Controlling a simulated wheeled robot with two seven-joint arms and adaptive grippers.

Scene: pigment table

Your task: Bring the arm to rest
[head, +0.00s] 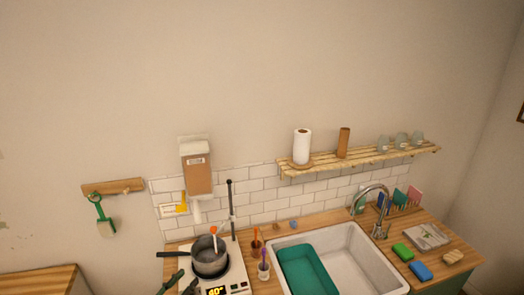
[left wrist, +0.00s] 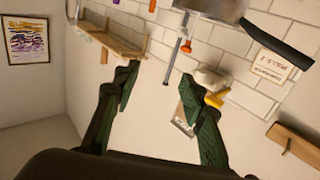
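My left gripper (head: 181,283) shows at the bottom edge of the head view, where only its dark green fingertips are visible. They are close to the hot plate (head: 237,280) and the grey pot (head: 209,262) on it. In the left wrist view the two fingers of my left gripper (left wrist: 163,98) stand wide apart with nothing between them but wall behind. The pot (left wrist: 212,8) also shows at the top of that view, apart from the fingers, with its dark handle to the right. My right gripper is in neither view.
A sink (head: 345,262) with a teal basin (head: 308,268) lies to the right, under a curved tap (head: 378,208). A wall dispenser (head: 196,168) hangs above the hot plate, beside a vertical rod (head: 231,205). A slatted shelf (head: 362,158) holds a paper roll (head: 302,146) and several glasses.

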